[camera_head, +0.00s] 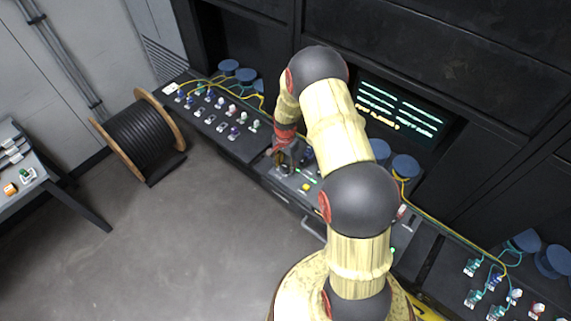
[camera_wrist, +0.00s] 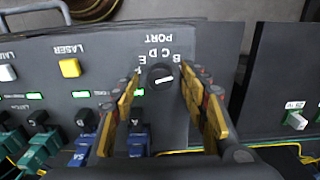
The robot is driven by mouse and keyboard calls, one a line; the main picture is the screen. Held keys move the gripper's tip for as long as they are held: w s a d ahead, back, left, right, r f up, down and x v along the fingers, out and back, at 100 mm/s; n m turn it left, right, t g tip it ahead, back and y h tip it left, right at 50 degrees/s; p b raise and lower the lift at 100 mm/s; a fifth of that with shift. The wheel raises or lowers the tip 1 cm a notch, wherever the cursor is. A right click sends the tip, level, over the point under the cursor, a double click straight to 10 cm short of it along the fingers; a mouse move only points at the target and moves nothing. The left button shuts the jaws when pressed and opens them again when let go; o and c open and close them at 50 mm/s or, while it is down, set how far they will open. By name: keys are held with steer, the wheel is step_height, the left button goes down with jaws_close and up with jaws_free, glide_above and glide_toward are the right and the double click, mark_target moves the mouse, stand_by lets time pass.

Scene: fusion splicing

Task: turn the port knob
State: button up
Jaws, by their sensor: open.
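The port knob (camera_wrist: 160,76) is a round black knob with a white bar across it. It sits on the dark console panel (camera_wrist: 165,115), and the upside-down letters B, C, D, E and the word PORT show around it in the wrist view. The white bar lies nearly level there, slightly tilted. My gripper (camera_wrist: 161,80) is open, with one yellow-padded finger on each side of the knob. I cannot tell whether either finger touches it. In the head view my gripper (camera_head: 286,158) is over the console's middle section, and the knob is not clearly visible.
A yellow LASER button (camera_wrist: 69,68) and a white button (camera_wrist: 7,73) sit left of the knob. Blue connectors (camera_wrist: 138,140) and green connectors (camera_wrist: 42,146) line the panel. A cable spool (camera_head: 138,135) stands on the floor, which is otherwise largely clear. A lit screen (camera_head: 402,110) is behind my arm.

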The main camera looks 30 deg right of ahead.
steer(key=shift+f, duration=0.1)
steer(key=shift+c, duration=0.9)
jaws_close()
steer(key=shift+n+b, duration=0.3)
steer(key=n+b, duration=0.2)
steer(key=n, duration=0.1)
steer(key=shift+w+f, duration=0.1)
steer(key=n+b, duration=0.2)
steer(key=n, duration=0.3)
steer(key=shift+b, duration=0.35)
steer(key=n+b, duration=0.1)
steer(key=n, duration=0.3)
steer(key=shift+n+b, duration=0.3)
steer(key=shift+n, duration=0.1)
steer(key=n+b, duration=0.1)
steer(key=n, duration=0.3)
steer(key=shift+n, duration=0.3)
